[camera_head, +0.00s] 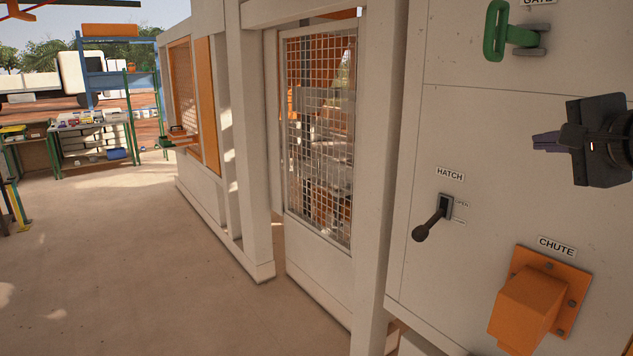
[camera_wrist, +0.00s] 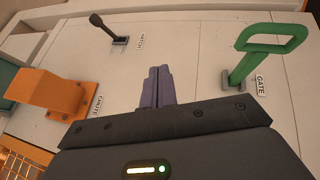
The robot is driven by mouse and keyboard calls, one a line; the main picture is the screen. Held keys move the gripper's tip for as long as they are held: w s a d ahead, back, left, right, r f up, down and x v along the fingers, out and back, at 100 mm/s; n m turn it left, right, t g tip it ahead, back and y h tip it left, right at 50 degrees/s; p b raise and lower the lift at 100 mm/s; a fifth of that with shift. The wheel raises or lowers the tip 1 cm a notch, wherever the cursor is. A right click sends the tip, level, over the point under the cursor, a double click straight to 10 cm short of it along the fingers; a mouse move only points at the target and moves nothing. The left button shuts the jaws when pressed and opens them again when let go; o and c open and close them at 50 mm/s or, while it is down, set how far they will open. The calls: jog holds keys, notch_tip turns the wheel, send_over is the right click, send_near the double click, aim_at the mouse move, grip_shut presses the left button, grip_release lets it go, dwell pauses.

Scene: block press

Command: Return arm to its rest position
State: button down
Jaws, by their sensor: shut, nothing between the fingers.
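My gripper (camera_head: 546,142) is at the right of the head view, in front of the pale control panel (camera_head: 465,130). Its fingers point left and are shut with nothing between them. In the wrist view the two dark fingers (camera_wrist: 158,86) lie together, apart from the controls. The black hatch lever (camera_head: 431,220) is below and left of my gripper, its knob end tilted down to the left. The green gate handle (camera_head: 498,32) is above my gripper. Both also show in the wrist view, the hatch lever (camera_wrist: 108,30) at upper left and the gate handle (camera_wrist: 262,50) at right.
An orange chute (camera_head: 530,310) juts from the panel below my gripper. A mesh door (camera_head: 320,130) in a white frame stands left of the panel. Work tables (camera_head: 90,135) and a blue rack stand at the far left. The floor (camera_head: 120,260) at left is mostly clear.

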jog(key=w+a+f+n+g+p, duration=0.1)
jog(key=a+f+n+g, duration=0.2)
jog(key=f, duration=0.5)
jog(key=w+a+f+g+y+p, duration=0.1)
jog(key=a+f+g, duration=0.1)
jog(key=a+f, duration=0.35)
jog(key=w+a+f+n+g+p, duration=0.2)
jog(key=a+f+g, duration=0.1)
jog(key=f, duration=0.7)
jog(key=s+a+f+n+g+p, duration=0.1)
jog(key=s+a+f+n+g, duration=0.1)
jog(key=s+a+f+n, duration=0.3)
jog(key=s+a+f+n+g+h+p, duration=0.1)
jog(key=s+a+f+n, duration=0.4)
jog(key=f, duration=0.5)
jog(key=shift+s+a+f+n+g+p, duration=0.4)
jog(key=shift+s+a+g+p, duration=0.35)
jog(key=shift+s+a, duration=0.4)
jog(key=shift+d, duration=0.2)
